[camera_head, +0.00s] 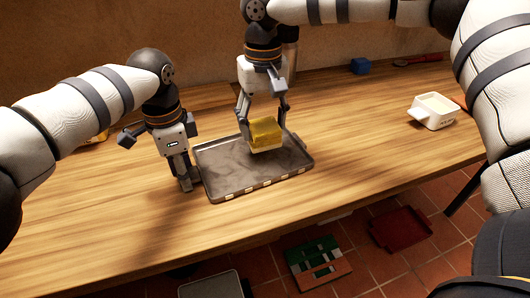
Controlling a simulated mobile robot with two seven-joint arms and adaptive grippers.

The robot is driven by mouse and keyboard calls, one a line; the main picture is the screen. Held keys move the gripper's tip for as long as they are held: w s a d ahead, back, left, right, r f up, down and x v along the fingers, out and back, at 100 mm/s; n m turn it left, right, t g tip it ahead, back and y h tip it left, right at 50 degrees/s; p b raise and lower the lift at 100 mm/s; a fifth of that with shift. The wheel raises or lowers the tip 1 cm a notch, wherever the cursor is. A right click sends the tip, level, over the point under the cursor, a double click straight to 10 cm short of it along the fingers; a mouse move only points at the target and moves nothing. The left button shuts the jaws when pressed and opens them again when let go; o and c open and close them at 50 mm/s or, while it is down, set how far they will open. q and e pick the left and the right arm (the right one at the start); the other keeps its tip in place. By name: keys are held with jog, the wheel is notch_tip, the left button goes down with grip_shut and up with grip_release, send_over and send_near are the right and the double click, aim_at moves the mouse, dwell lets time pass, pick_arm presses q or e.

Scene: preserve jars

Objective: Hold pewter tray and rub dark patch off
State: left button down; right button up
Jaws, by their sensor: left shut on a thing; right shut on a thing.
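The pewter tray (225,179) lies flat on the wooden table near its front edge, with a grey, mottled surface. My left gripper (186,185) is at the tray's left side, shut on its left rim. My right gripper (264,118) points down over the tray's right half and is shut on a yellow block (265,132) with a pale underside, likely a sponge. The block is at the tray's surface; I cannot tell whether it touches. A darker area shows on the tray left of the block, but its edges are unclear. The surface under the block is hidden.
A white container (433,111) with a handle stands at the right of the table. A blue block (360,66) and a red object (420,59) lie at the back. The table's middle right is clear. A red tray (401,229) and a green case (318,262) are on the tiled floor.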

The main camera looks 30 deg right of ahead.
pick_arm(q)
jog(key=c, duration=1)
grip_release()
notch_tip(320, 180, up, 12)
jog(key=shift+f, duration=0.1)
